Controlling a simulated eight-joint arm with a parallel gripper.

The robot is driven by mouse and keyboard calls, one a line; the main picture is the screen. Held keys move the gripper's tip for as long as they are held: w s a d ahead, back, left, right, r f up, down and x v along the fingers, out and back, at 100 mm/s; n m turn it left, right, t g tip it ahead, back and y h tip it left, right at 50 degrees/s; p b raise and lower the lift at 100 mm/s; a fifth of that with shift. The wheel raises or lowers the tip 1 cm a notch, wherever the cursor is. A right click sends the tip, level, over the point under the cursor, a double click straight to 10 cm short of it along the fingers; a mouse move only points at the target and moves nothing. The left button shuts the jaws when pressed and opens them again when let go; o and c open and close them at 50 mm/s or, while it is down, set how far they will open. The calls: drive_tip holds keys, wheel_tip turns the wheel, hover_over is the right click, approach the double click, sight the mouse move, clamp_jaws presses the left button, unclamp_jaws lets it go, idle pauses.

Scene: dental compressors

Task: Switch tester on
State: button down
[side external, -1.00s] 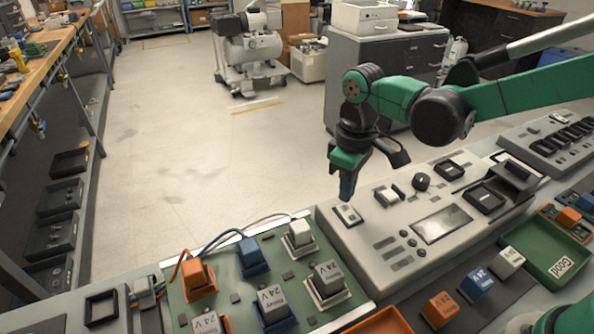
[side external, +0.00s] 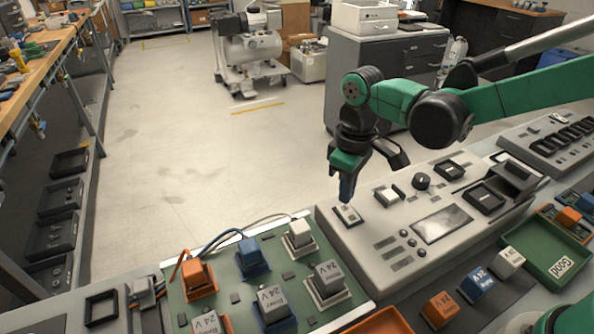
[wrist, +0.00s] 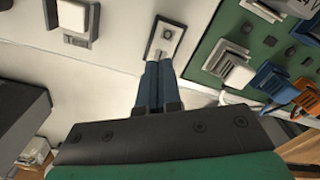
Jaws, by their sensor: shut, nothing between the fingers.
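The tester (side external: 400,243) is a light grey console with a screen, knobs and switches. A small switch on a pale plate (side external: 347,215) sits at its left end. In the wrist view the switch plate (wrist: 165,40) shows a round boss with a small lever, just beyond my fingertips. My gripper (side external: 346,200) points down with its blue fingers closed together and empty. The fingertips (wrist: 159,66) are at the near edge of the plate in the wrist view. I cannot tell whether they touch the switch.
A green board (side external: 228,285) with orange, blue and white relays and loose wires lies left of the tester. A green tray (side external: 538,262) marked GOOD and several loose relays are at the right front. A white rocker switch (side external: 387,196) sits right of my gripper.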

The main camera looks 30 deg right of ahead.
sight(345, 207)
drive_tip(key=shift+f, duration=0.95)
idle(0.3)
drive_tip(key=shift+r, duration=3.5)
